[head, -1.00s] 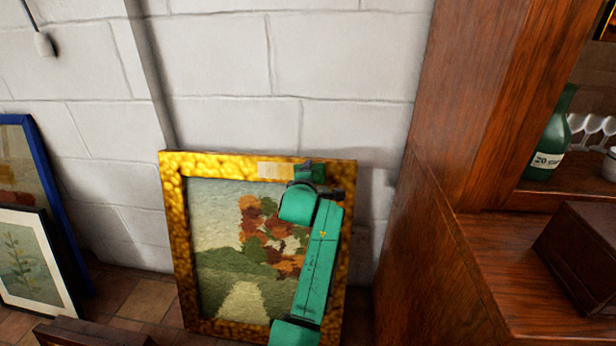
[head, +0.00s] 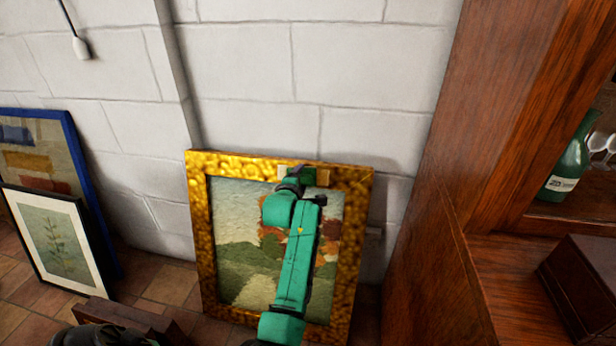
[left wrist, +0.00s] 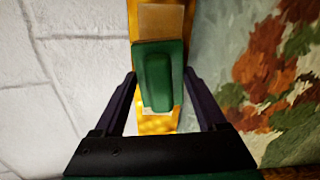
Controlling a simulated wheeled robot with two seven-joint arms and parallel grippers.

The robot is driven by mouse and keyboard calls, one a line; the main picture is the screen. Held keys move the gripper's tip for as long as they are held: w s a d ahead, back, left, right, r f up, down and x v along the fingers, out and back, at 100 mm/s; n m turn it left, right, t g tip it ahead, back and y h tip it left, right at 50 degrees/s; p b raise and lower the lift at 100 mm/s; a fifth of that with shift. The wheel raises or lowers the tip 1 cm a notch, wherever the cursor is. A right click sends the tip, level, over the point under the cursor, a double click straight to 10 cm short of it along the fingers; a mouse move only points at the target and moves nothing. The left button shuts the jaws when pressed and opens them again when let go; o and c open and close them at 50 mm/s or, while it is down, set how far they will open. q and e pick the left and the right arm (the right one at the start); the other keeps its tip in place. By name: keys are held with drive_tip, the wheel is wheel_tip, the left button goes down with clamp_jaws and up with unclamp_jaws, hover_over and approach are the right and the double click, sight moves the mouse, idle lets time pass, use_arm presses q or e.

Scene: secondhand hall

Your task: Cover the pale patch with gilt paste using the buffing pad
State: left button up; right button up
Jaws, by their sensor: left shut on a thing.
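The ornate gilt frame (head: 200,230) leans upright against the wall around a landscape painting. The pale patch (head: 283,172) lies on its top rail, partly hidden by my arm. In the left wrist view the patch (left wrist: 160,20) is bare beyond the pad, with a thin pale strip beside the pad's near end. My left gripper (head: 308,177) is at the top rail, shut on the green buffing pad (left wrist: 158,80). The pad lies over part of the patch; whether it touches the surface is hard to tell. No paste can be told apart from the gilt. My right gripper is out of view.
A wooden cabinet (head: 440,220) stands close on the right, with a green bottle (head: 568,165) and a dark box (head: 590,265). Other framed pictures lean at the left, one black-framed (head: 50,240). The pale block wall (head: 300,80) is behind; the wall above the frame is clear.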

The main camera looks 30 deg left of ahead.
sight(276, 172)
use_arm(q)
drive_tip(key=shift+s+a+p, duration=0.15)
drive_tip(key=shift+a+p, duration=0.05)
drive_tip(key=shift+a, duration=0.3)
drive_tip(key=shift+s+a+p, duration=0.15)
drive_tip(key=shift+a, duration=0.35)
drive_tip(key=a+p, duration=0.1)
drive_tip(key=s+a+p, duration=0.1)
drive_tip(key=a, duration=0.1)
drive_tip(key=shift+s, duration=0.1)
drive_tip(key=shift+s+a+r+p, duration=0.1)
drive_tip(key=shift+s+a+p, duration=0.2)
drive_tip(key=shift+a, duration=0.4)
drive_tip(key=shift+s+a+p, duration=0.15)
drive_tip(key=shift+a+p, duration=0.25)
drive_tip(key=shift+a, duration=0.5)
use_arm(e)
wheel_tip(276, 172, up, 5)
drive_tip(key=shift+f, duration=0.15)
